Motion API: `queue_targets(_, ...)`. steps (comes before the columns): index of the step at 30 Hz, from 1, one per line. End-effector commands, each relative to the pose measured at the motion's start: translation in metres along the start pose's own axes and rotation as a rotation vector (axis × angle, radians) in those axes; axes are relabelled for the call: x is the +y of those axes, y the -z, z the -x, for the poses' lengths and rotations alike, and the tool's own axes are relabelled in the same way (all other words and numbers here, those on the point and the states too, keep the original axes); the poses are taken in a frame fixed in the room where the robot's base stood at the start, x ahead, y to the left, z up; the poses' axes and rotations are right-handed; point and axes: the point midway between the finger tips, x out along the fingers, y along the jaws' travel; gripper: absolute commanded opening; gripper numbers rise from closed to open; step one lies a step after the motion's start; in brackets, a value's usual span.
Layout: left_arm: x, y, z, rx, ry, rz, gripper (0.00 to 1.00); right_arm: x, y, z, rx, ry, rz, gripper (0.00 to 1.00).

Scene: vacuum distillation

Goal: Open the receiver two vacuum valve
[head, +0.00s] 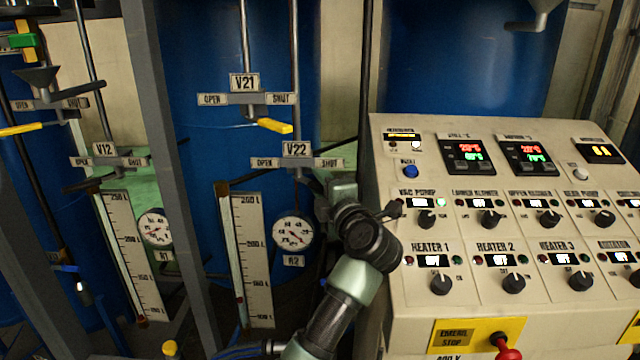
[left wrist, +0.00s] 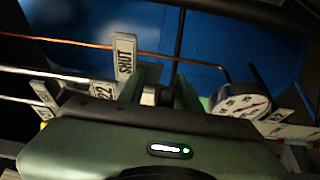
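The V22 plate (head: 296,148) sits between its OPEN plate (head: 265,163) and SHUT plate (head: 330,163), above the R2 gauge (head: 293,233). The V22 handle cannot be made out behind my gripper. My left gripper (head: 312,186) is just below the SHUT side of V22. In the left wrist view, my left gripper (left wrist: 163,88) has its fingers apart, with something dark between them; contact cannot be told. The SHUT plate (left wrist: 124,56) is just left of the fingers. Above, V21 (head: 244,82) has its yellow handle (head: 275,126) toward SHUT. My right gripper is not in view.
The control panel (head: 470,125) with knobs and displays stands close on the right of my arm. A grey post (head: 170,180) stands left of the R2 scale (head: 252,260). V12 (head: 104,149) and the R1 gauge (head: 155,227) are beyond the post. Blue tanks stand behind.

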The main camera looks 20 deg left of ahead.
Motion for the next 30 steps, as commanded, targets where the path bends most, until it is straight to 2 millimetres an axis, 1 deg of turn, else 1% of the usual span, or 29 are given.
queue_targets(1,-0.0002,-0.0001,0.0000,0.000,0.000,0.000,0.34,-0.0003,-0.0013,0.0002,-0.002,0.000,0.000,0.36)
queue_targets(2,-0.0002,-0.0001,0.0000,0.000,0.000,0.000,0.28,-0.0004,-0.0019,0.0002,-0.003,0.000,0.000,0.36)
queue_targets(3,-0.0003,-0.0001,0.0000,0.000,0.001,0.000,0.17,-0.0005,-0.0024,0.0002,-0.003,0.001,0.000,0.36)
queue_targets(5,-0.0003,-0.0001,0.0000,0.000,0.000,0.000,0.00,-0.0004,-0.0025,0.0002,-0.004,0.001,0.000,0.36)
queue_targets(30,0.0017,0.0004,-0.0007,0.001,-0.003,0.001,0.00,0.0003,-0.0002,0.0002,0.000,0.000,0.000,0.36)
